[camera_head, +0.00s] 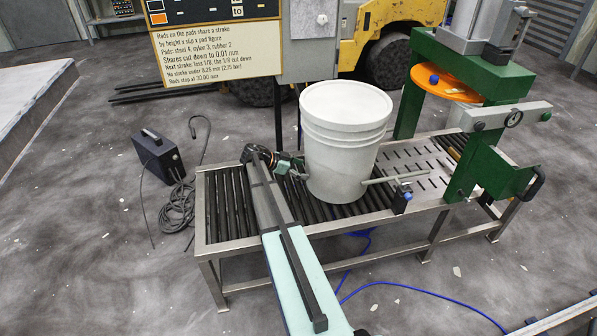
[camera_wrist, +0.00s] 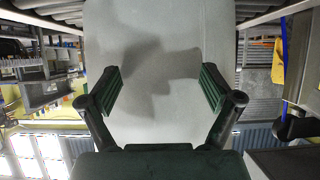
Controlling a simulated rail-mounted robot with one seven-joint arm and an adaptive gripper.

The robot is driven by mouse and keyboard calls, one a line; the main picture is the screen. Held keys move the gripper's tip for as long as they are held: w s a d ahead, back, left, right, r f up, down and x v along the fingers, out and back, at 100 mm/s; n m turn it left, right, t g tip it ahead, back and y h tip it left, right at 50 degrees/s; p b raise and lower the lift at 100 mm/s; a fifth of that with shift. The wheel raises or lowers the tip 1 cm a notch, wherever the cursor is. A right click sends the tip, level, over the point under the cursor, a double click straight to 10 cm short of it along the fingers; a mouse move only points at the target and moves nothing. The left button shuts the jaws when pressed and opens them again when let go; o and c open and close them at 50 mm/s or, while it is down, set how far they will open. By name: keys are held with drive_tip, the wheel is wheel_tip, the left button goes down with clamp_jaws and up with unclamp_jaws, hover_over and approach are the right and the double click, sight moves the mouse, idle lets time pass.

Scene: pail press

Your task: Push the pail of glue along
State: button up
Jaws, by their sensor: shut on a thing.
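The pail of glue (camera_head: 345,140) is a large white-grey lidded pail. It stands upright on the roller conveyor (camera_head: 226,215), close to the slotted metal plate. My gripper (camera_head: 290,166) is low at the pail's left side, its far finger partly hidden. In the wrist view the pail (camera_wrist: 160,60) fills the middle, and my gripper (camera_wrist: 160,90) has its two green-padded fingers spread wide and bearing on the pail's curved wall. A green press (camera_head: 490,85) with an orange disc (camera_head: 446,85) stands to the right, over the conveyor's far part.
A thin rod with a blue-knobbed clamp (camera_head: 403,195) sits at the pail's right on the near rail. The slotted plate (camera_head: 420,160) between pail and press looks clear. A sign (camera_head: 215,40) stands behind.

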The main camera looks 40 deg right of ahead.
sight(306, 159)
drive_tip(key=shift+s+d+b, duration=0.25)
drive_tip(key=shift+s+d, duration=0.2)
drive_tip(key=shift+d, duration=0.25)
drive_tip(key=shift+s+d+b, duration=0.25)
drive_tip(key=shift+s+d, duration=0.25)
drive_tip(key=shift+d, duration=0.25)
drive_tip(key=shift+s+d+b, duration=0.25)
drive_tip(key=shift+s+d, duration=0.2)
drive_tip(key=shift+d, duration=0.25)
drive_tip(key=shift+s+d+r, duration=0.1)
drive_tip(key=shift+d, duration=0.1)
drive_tip(key=shift+r, duration=0.2)
drive_tip(key=shift+w+a+r, duration=0.3)
drive_tip(key=shift+a+r, duration=0.2)
drive_tip(key=shift+r, duration=0.2)
drive_tip(key=shift+w+a+r, duration=0.25)
drive_tip(key=shift+a+r, duration=0.2)
drive_tip(key=shift+r, duration=0.25)
drive_tip(key=shift+v, duration=0.95)
drive_tip(key=shift+w+a+r, duration=0.3)
drive_tip(key=shift+a+r, duration=0.15)
